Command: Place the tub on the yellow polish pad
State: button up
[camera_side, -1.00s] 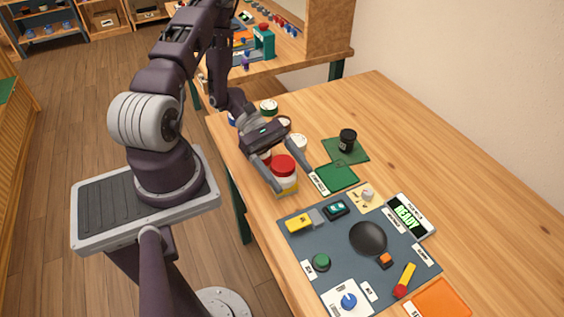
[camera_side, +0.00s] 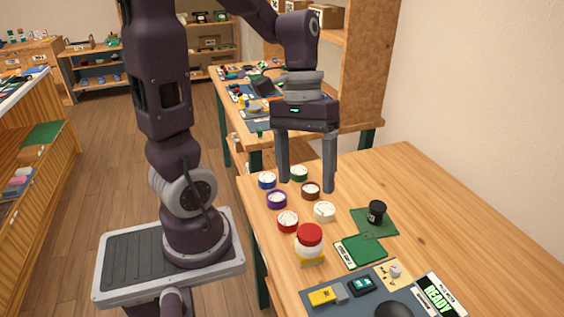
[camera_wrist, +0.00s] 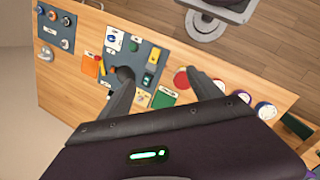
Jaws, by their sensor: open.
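The tub (camera_side: 309,244) is white with a red lid and stands upright on the wooden table. Yellow shows at its foot, where the yellow polish pad (camera_side: 312,262) appears to lie under it; the tub hides most of that spot. In the wrist view, the tub's red lid (camera_wrist: 181,78) shows beside one finger. My gripper (camera_side: 306,186) is open and empty, fingers pointing down, raised above and behind the tub and apart from it.
Several round pads with coloured rims, including red (camera_side: 288,221), white (camera_side: 324,212) and purple (camera_side: 276,199), lie behind the tub. A black jar (camera_side: 376,211) stands on a green mat to the right. A grey control panel (camera_side: 350,302) lies in front. The table's right side is clear.

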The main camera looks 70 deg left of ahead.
jog(key=s+d+r+m+t+y, duration=0.3)
jog(key=s+r+m+t, duration=0.2)
jog(key=r+m+t, duration=0.1)
jog(key=shift+s+d+m+y, duration=0.3)
jog(key=shift+s, duration=0.1)
jog(key=shift+r, duration=0.15)
dwell(0.6)
